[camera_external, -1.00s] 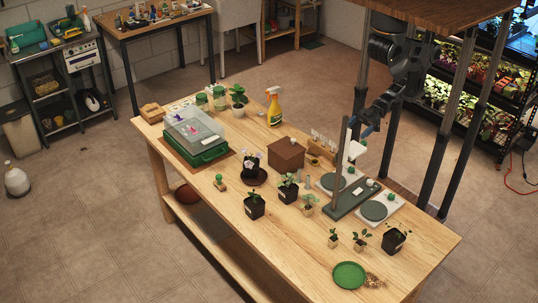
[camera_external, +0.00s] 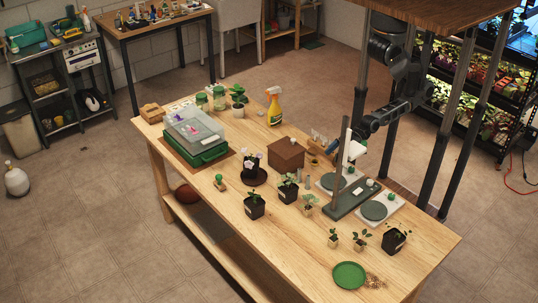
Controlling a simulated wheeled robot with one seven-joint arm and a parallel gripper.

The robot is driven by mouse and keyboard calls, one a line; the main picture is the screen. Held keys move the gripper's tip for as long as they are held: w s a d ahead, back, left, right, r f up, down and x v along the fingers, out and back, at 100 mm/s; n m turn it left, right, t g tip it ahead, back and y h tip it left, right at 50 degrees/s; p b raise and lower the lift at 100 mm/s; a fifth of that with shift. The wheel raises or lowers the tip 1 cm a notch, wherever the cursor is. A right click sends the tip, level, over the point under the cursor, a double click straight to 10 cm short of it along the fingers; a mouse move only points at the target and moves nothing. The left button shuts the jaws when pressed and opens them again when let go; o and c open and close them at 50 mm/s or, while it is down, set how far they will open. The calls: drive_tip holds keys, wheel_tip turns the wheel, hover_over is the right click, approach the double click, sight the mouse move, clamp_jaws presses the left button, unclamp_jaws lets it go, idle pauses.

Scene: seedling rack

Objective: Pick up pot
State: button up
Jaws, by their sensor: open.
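Several potted seedlings stand on the wooden workbench. Black pots with green plants stand at the middle (camera_external: 288,195), left of it (camera_external: 254,208) and at the right (camera_external: 394,242). Small pale pots with seedlings stand near the right front (camera_external: 333,242), and another is by the middle (camera_external: 307,210). A dark pot with pale flowers (camera_external: 253,174) stands on a brown saucer. Which pot is meant cannot be told.
A grey post on a dark base (camera_external: 350,200) stands with round-plated scales (camera_external: 374,211) near my arm. A brown box (camera_external: 286,154), spray bottle (camera_external: 274,107), green-based propagator (camera_external: 195,152) and green dish (camera_external: 349,275) are on the bench (camera_external: 290,250). The front middle is clear.

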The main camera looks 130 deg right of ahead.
drive_tip(key=w+d+n+g, duration=0.1)
drive_tip(key=w+d, duration=0.1)
drive_tip(key=w, duration=0.5)
drive_tip(key=w+d+f+n+g+y, duration=0.1)
drive_tip(key=w+d, duration=0.1)
drive_tip(key=w, duration=0.6)
drive_tip(key=w+d+f+n+g+y+b, duration=0.1)
drive_tip(key=w+d, duration=0.1)
drive_tip(key=w, duration=0.6)
drive_tip(key=shift+w+d+n, duration=0.1)
drive_tip(key=shift+n, duration=0.2)
drive_tip(key=w+d+n+g+b, duration=0.1)
drive_tip(key=w+d+n+g, duration=0.2)
drive_tip(key=d, duration=0.4)
drive_tip(key=r+n+g+b, duration=0.2)
drive_tip(key=n+g+b, duration=0.1)
drive_tip(key=n, duration=0.2)
hover_over(252, 161)
drive_tip(key=s+d, duration=0.1)
drive_tip(key=shift+d+y, duration=0.2)
drive_tip(key=shift+y, duration=0.2)
drive_tip(key=shift+s+d+f, duration=0.25)
drive_tip(key=shift+f+n, duration=0.2)
drive_tip(key=shift+n, duration=0.1)
drive_tip(key=x, duration=0.2)
drive_tip(key=p+x, duration=0.1)
drive_tip(key=x, duration=0.4)
drive_tip(key=shift+s+a+f, duration=0.15)
drive_tip(key=shift+a, duration=0.3)
